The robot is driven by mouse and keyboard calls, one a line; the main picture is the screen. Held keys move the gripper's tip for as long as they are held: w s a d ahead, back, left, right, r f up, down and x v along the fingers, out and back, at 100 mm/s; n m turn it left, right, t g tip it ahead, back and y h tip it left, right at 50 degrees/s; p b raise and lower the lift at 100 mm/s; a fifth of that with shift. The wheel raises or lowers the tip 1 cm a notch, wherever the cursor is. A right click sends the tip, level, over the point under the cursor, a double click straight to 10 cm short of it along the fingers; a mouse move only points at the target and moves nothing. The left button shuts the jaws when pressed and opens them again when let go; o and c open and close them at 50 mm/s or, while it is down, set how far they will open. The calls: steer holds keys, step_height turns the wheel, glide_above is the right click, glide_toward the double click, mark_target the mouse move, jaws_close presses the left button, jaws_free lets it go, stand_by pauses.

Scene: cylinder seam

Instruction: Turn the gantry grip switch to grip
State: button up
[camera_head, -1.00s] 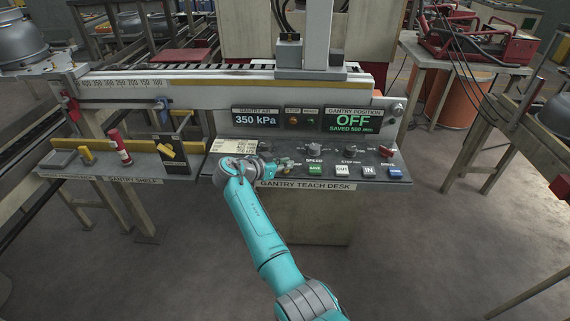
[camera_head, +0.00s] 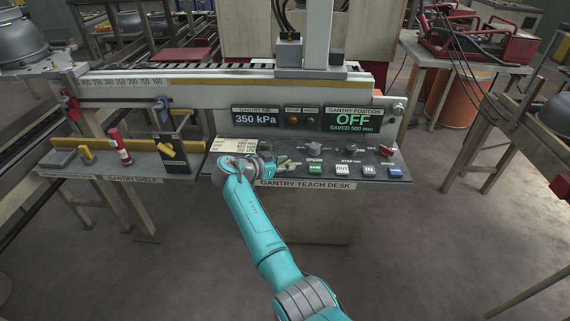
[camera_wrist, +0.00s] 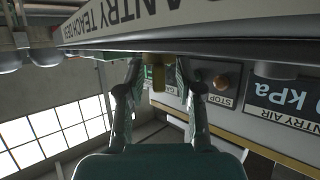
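The gantry teach desk (camera_head: 235,180) stands ahead with a sloped panel of knobs and buttons. My gripper (camera_head: 284,166) is low over its left-middle part, left of the SPEED knob (camera_head: 314,148). In the wrist view, which is upside down, my gripper (camera_wrist: 158,72) has its two fingers apart. A brass-coloured piece (camera_wrist: 157,60) shows between the fingertips; I cannot tell whether they touch it. I cannot make out a grip switch label; my wrist and gripper cover that part of the panel.
Displays read 350 kPa (camera_head: 256,120) and OFF (camera_head: 351,120). Green, white and blue buttons (camera_head: 342,170) line the front edge, right of my gripper. A red-handled switch (camera_head: 385,151) is at the right. The gantry shelf (camera_head: 120,168) to the left holds a red cylinder (camera_head: 120,146).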

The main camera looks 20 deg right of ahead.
steer(key=v, duration=1.2)
steer(key=shift+f, duration=0.2)
